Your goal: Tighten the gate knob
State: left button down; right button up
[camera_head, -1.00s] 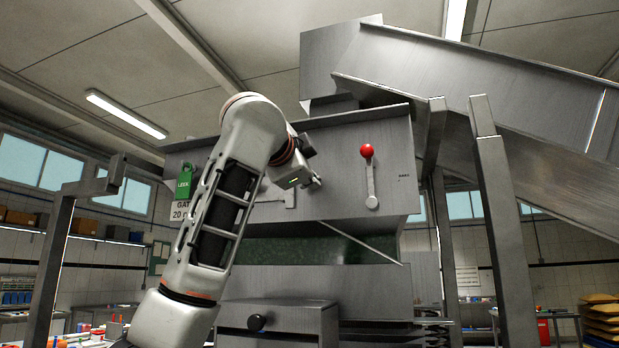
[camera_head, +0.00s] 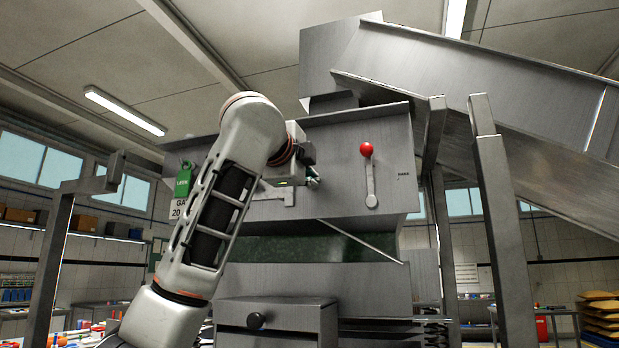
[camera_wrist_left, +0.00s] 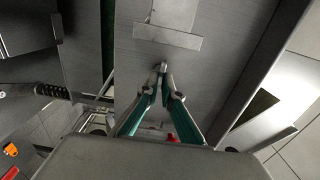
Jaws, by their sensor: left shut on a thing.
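My left gripper (camera_head: 313,181) is in front of the grey steel panel (camera_head: 335,150) of the machine, left of the red-ball lever. In the left wrist view the gripper (camera_wrist_left: 163,82) has its teal-padded fingers converging at the tips on a small metal knob (camera_wrist_left: 163,66) that stands out from the panel. The tips are closed around it. In the head view the knob is hidden or too small to tell apart from the fingers. A T-shaped plate (camera_wrist_left: 167,38) lies on the panel beside the knob. My right gripper is not in view.
A lever with a red ball (camera_head: 366,150) is close to the right of the gripper. A green tag (camera_head: 183,182) hangs at the panel's left end. A sloping steel chute (camera_head: 500,100) and posts (camera_head: 492,190) stand at right.

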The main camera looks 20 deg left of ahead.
pick_arm(q)
jog(key=shift+a+r, duration=0.15)
jog(key=c, duration=2.2)
grip_release()
jog(key=shift+c, duration=0.2)
jog(key=shift+w, duration=0.1)
jog(key=s, duration=1.2)
jog(key=shift+a, duration=0.15)
jog(key=shift+f, duration=0.2)
